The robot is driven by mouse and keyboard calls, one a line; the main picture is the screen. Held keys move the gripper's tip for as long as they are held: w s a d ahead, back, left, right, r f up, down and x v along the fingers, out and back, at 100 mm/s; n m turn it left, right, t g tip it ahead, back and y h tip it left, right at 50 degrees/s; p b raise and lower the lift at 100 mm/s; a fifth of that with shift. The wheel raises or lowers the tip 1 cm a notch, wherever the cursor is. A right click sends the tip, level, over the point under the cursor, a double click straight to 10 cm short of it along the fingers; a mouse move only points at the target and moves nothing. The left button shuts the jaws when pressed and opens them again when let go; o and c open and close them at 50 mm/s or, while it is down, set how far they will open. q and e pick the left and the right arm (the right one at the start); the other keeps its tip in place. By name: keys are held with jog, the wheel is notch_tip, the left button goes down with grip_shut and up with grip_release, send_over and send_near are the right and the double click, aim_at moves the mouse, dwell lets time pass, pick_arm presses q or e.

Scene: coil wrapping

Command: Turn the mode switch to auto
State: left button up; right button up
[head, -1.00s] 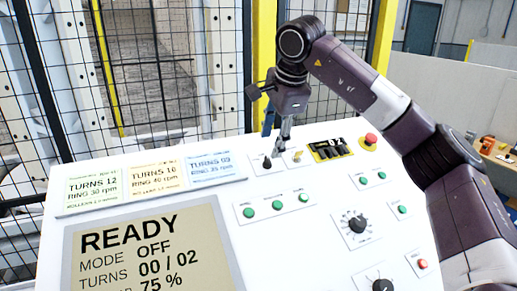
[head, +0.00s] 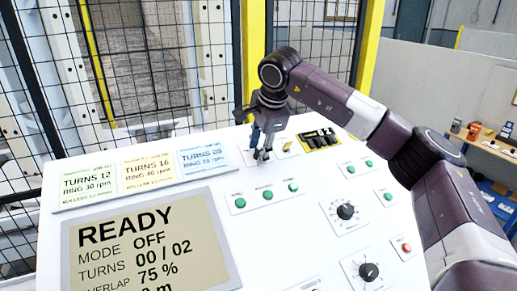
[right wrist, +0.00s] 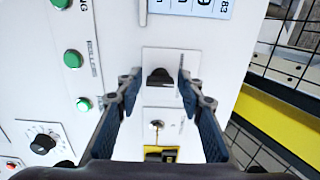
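The control panel (head: 120,185) has a screen (head: 150,245) reading READY, MODE OFF, TURNS 00 / 02. A small black selector knob (right wrist: 159,77) on a white plate shows in the right wrist view; its label is too small to read, so I cannot confirm it is the mode switch. My right gripper (head: 262,154) points down at this spot on the upper panel. In the wrist view its fingers (right wrist: 158,85) are open, one on each side of the knob, with gaps between. In the head view the fingers mostly hide the knob. My left gripper is not in view.
A key switch (right wrist: 157,125) sits beside the knob. Green buttons (head: 267,195), black dials (head: 346,211) and a red button (head: 406,247) are nearby on the panel. A black mesh fence with yellow posts (head: 370,60) stands behind. A cluttered bench (head: 485,140) is at right.

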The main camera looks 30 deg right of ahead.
jog(key=c, duration=0.7)
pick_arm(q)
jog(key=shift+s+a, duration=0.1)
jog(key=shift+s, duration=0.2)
pick_arm(e)
jog(key=shift+c, duration=0.3)
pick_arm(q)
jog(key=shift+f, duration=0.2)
pick_arm(e)
jog(key=shift+m, duration=0.3)
jog(key=m+b, duration=0.1)
jog(key=m, duration=0.2)
jog(key=shift+w+b, duration=0.1)
jog(key=shift+b, duration=0.2)
pick_arm(q)
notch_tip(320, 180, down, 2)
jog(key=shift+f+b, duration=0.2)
jog(key=shift+b, duration=0.35)
pick_arm(e)
jog(key=m, duration=0.5)
jog(key=shift+r+m, duration=0.1)
jog(key=shift+m, duration=0.2)
jog(key=shift+w, duration=0.1)
jog(key=o, duration=1.1)
